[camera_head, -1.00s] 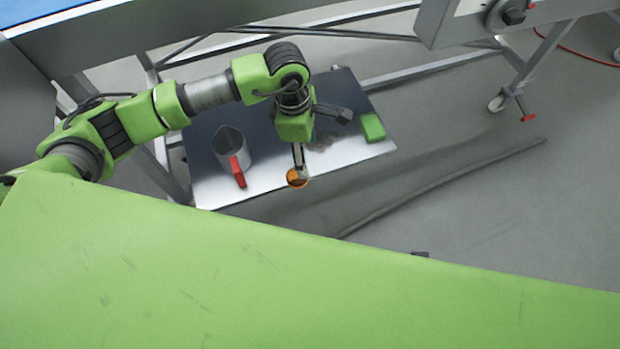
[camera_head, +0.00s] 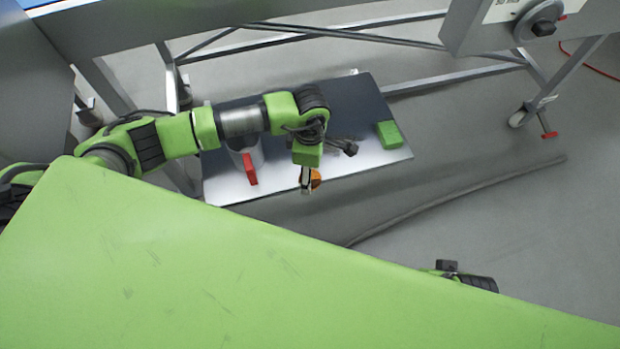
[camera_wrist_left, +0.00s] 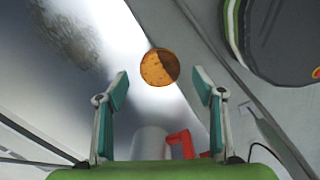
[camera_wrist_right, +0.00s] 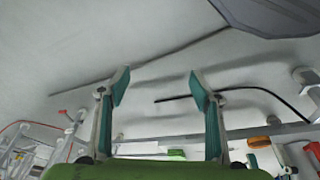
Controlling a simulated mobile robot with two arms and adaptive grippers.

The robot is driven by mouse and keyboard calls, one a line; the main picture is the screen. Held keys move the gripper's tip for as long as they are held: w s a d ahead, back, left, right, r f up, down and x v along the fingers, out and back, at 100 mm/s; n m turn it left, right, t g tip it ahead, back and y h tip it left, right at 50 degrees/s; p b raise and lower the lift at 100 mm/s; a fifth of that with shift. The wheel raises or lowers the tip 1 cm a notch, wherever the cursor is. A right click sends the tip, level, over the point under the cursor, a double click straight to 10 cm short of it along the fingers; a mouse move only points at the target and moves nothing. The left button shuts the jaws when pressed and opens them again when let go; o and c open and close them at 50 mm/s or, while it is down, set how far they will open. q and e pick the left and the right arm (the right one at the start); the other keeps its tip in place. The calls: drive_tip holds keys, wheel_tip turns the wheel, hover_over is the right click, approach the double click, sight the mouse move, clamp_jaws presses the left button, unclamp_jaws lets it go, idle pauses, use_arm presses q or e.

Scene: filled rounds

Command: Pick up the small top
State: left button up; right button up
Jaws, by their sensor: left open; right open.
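A small round orange-brown object (camera_head: 315,179), which I take to be the small top, sits at the near edge of the low metal surface. It also shows as a speckled disc in the left wrist view (camera_wrist_left: 159,67), with a darker patch at its upper right. My left gripper (camera_wrist_left: 161,84) is open, with the disc centred just beyond the gap between its fingertips. In the head view the left gripper (camera_head: 306,181) partly covers the object; I cannot tell whether they touch. My right gripper (camera_wrist_right: 160,84) is open and empty, with floor beyond it.
The low metal surface (camera_head: 375,163) also bears a grey jug with a red handle (camera_head: 249,168) and a green block (camera_head: 389,135). A steel frame (camera_head: 460,76) stands behind it. A dark cable-like strip (camera_head: 460,198) lies on the floor at right, with open floor around it.

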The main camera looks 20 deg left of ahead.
use_arm(q)
wheel_tip(320, 180, down, 2)
drive_tip(key=shift+f, duration=0.2)
drive_tip(key=c, duration=0.9)
use_arm(e)
drive_tip(key=shift+v, duration=0.85)
use_arm(q)
drive_tip(key=shift+o, duration=0.2)
use_arm(e)
drive_tip(key=shift+w, duration=0.15)
